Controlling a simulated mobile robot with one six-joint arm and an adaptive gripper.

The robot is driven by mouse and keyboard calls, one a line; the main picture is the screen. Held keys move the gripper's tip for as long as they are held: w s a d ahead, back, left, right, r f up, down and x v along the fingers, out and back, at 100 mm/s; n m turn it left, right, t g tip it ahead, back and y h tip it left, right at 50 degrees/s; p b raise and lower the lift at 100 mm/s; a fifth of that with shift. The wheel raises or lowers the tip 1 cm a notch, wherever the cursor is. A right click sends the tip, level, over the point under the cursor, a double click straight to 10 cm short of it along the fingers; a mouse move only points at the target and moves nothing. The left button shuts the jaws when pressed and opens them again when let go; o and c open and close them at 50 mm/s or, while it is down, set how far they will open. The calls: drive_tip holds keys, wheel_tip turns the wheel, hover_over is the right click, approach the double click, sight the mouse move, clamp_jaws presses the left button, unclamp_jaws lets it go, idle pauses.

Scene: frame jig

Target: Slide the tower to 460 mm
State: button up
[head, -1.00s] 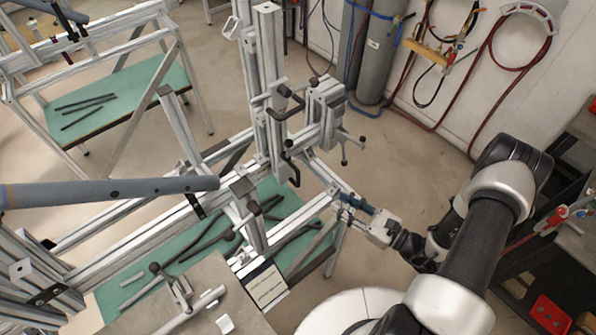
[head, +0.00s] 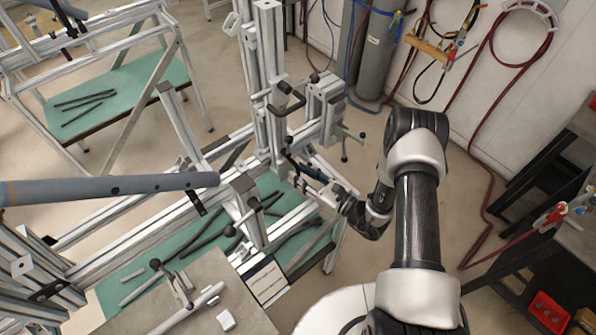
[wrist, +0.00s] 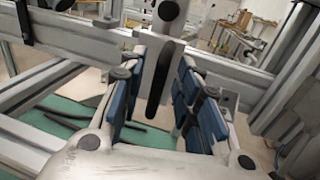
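The tower (head: 268,85) is an upright aluminium profile standing on the long rails of the frame jig. A black lever (head: 291,158) hangs low on its right side, and a black pull handle (head: 287,100) sits higher up. My gripper (head: 303,176) is at the tower's foot, close to the lower lever. In the wrist view my gripper (wrist: 160,68) is open, with blue-padded fingers on either side of a black lever (wrist: 159,80). I cannot read any position scale.
Rails (head: 140,240) run from the tower to the lower left. A grey tube (head: 110,190) crosses at the left. A clamp unit (head: 325,100) with black knobs juts out right of the tower. A grey plate (head: 190,300) lies in front. Gas cylinders (head: 375,55) stand behind.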

drive_tip(key=shift+x, duration=0.9)
drive_tip(key=shift+d, duration=0.1)
drive_tip(key=shift+c, duration=0.2)
clamp_jaws()
